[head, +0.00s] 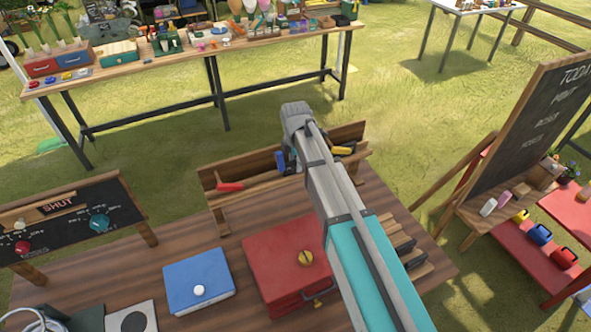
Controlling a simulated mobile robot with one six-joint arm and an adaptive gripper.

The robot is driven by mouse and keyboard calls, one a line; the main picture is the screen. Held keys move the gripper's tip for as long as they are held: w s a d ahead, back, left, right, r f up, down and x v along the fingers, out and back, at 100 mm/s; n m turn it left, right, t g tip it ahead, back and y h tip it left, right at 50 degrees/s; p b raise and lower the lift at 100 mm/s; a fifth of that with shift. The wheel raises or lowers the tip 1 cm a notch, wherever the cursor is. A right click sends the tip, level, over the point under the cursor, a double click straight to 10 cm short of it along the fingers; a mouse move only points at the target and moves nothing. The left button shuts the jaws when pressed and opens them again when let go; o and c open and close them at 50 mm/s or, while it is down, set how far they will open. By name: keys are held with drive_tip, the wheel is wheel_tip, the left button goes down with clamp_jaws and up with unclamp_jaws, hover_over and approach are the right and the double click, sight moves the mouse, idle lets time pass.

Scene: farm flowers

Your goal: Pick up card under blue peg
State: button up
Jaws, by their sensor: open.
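A wooden rack (262,187) stands at the back of the brown table. A blue piece (281,160) that may be the blue peg sits on it, partly behind my arm. A red piece (230,187) is to its left and a yellow piece (343,150) to its right. I cannot make out a card under the blue piece. A dark board (70,218) marked SHUT at left has a round blue knob (98,220) and a red knob (22,247). My arm crosses the middle of the view; its gripper is not visible, perhaps hidden behind it.
The brown table (150,262) holds a blue box (198,281) and a red box (284,268); wooden slats lie to the right of my arm. A chalkboard (535,125) and red shelves (535,262) stand at right. A cluttered workbench (120,68) stands behind, across grass.

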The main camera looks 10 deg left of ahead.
drive_tip(key=shift+c, duration=0.3)
clamp_jaws()
idle(0.3)
